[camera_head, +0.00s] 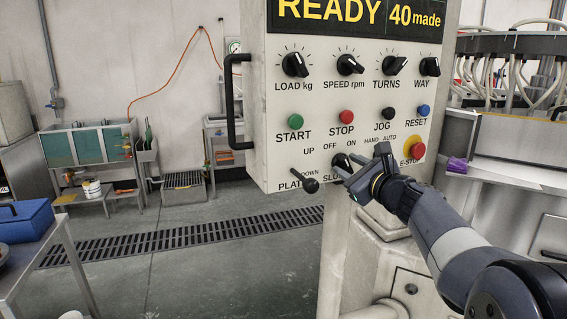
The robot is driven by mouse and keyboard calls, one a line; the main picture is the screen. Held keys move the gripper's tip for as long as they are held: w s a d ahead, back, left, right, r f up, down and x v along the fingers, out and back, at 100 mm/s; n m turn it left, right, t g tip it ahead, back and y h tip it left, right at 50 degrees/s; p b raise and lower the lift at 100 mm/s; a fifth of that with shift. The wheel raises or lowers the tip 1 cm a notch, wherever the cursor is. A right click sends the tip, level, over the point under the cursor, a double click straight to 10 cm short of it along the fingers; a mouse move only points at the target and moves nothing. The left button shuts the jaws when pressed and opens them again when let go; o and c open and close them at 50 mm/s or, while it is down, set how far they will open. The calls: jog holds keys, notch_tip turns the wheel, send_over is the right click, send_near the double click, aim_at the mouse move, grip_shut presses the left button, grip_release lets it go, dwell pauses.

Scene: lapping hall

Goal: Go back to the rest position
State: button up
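My gripper (346,168) is in front of the lower right part of a white control panel (262,90), coming in from the right. Its fingers point left towards the panel and look apart, with nothing clearly held. A black selector knob (341,160) over a partly hidden label starting "SLU" shows by the fingertips; I cannot tell whether they touch it. The red emergency stop button (418,149) is just right of the gripper, its label partly covered. The platen lever (306,183) is left of the fingers, its knob low and its stem slanting up left.
The panel carries black dials, coloured push buttons and a side handle (236,100). A lapping machine (510,130) with hoses stands at right. A table with a blue box (26,220) is at left. The floor (190,275) between is open, crossed by a drain grate (190,234).

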jog(key=shift+w+a+r+m+p, duration=0.1)
jog(key=shift+w+r+m+p, duration=0.2)
jog(key=shift+p, duration=0.3)
jog(key=shift+s+m+p, duration=0.1)
jog(key=shift+m+p, duration=0.6)
jog(key=shift+p, duration=0.2)
jog(key=m+p, duration=0.4)
jog(key=p, duration=0.1)
jog(key=shift+p, duration=0.4)
jog(key=shift+d+f+m+p, duration=0.1)
jog(key=shift+d+m+p, duration=0.1)
jog(key=shift+m+p, duration=0.7)
jog(key=shift+f, duration=0.15)
